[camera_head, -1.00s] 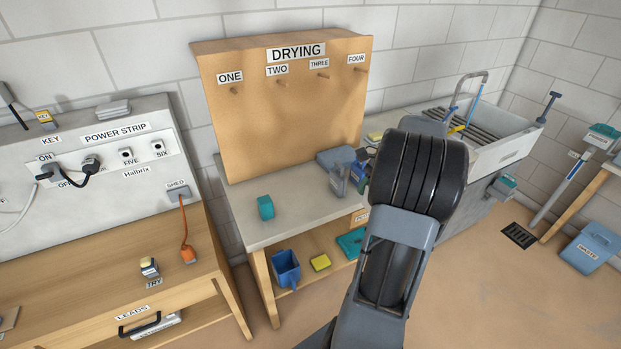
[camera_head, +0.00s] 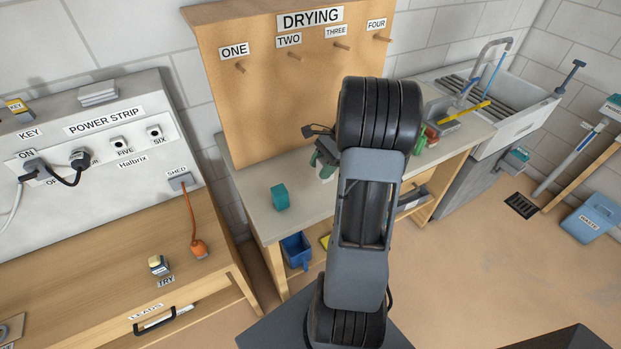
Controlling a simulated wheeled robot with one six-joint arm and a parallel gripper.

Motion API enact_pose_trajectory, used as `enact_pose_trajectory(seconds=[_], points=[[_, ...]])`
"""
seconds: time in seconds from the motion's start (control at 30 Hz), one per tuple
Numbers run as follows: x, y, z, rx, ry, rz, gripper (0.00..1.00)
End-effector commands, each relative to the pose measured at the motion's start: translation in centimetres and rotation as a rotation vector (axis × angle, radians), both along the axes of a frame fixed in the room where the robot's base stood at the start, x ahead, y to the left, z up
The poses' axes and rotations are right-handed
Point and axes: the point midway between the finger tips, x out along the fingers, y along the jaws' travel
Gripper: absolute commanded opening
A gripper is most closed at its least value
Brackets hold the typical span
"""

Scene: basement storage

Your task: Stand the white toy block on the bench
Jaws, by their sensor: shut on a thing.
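My gripper (camera_head: 325,155) shows only in part, left of my dark wrist joint and above the grey bench (camera_head: 250,218) under the DRYING board. It is shut on a small pale thing (camera_head: 326,172), which I take for the white toy block. Little of the block shows, so I cannot tell its tilt or whether it touches the bench top. My arm hides the middle of the bench.
A teal block (camera_head: 280,197) stands on the bench, left of my gripper. Red and green things (camera_head: 428,136) and a grey tray (camera_head: 450,112) are at the bench's right end. A blue jug (camera_head: 297,250) is on the shelf below. The bench's front left is clear.

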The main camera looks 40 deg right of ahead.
Motion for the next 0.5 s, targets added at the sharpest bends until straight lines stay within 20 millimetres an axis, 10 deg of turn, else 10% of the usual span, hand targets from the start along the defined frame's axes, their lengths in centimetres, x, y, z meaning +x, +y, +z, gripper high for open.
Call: enact_pose_trajectory(seconds=[0.5], points=[[2.6,2.7,-4.3,0.001,0.002,0.006,0.21]])
